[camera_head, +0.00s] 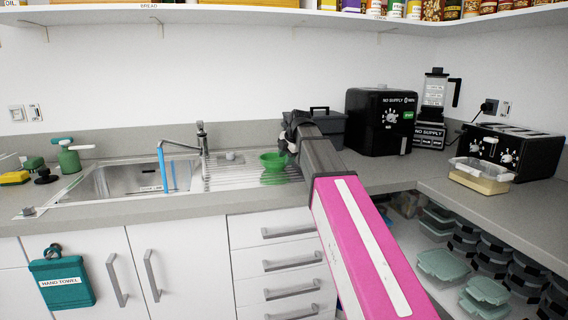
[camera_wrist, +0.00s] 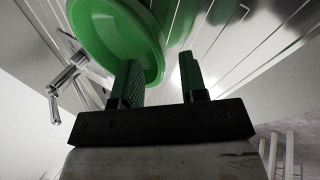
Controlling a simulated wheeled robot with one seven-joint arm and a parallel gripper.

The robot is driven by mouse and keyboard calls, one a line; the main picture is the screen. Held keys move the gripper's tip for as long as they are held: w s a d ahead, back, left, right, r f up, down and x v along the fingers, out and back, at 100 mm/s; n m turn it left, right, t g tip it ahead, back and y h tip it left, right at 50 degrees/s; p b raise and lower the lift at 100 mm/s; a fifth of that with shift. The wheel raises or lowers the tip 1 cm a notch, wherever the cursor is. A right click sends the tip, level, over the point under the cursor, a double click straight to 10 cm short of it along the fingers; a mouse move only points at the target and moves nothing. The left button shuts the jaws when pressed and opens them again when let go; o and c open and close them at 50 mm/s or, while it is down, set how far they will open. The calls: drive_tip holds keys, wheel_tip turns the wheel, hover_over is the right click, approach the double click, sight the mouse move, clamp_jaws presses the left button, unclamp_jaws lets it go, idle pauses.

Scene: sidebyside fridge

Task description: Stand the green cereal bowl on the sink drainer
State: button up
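The green cereal bowl (camera_head: 272,159) is at the ridged sink drainer (camera_head: 226,180), near its right end, with a green reflection below it. It looks upright. I cannot tell whether its base touches the metal. My gripper (camera_head: 287,146) is right beside the bowl's right rim. In the wrist view, the bowl (camera_wrist: 112,30) fills the upper left, and the drainer ridges (camera_wrist: 235,25) show behind it. The fingers of my gripper (camera_wrist: 160,75) are apart, with a clear gap. The bowl's rim reaches behind the left finger into this gap, without visible contact with the right finger.
The sink basin (camera_head: 125,180) and tap (camera_head: 202,140) are left of the bowl. A dark box (camera_head: 325,128) and a black appliance (camera_head: 380,120) stand behind and right of my gripper. A green spray bottle (camera_head: 69,158) stands at the far left. A shelf (camera_head: 200,12) runs overhead.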

drive_tip(key=v, duration=0.8)
drive_tip(key=shift+s+r, duration=0.15)
drive_tip(key=shift+r, duration=0.1)
drive_tip(key=shift+d, duration=0.15)
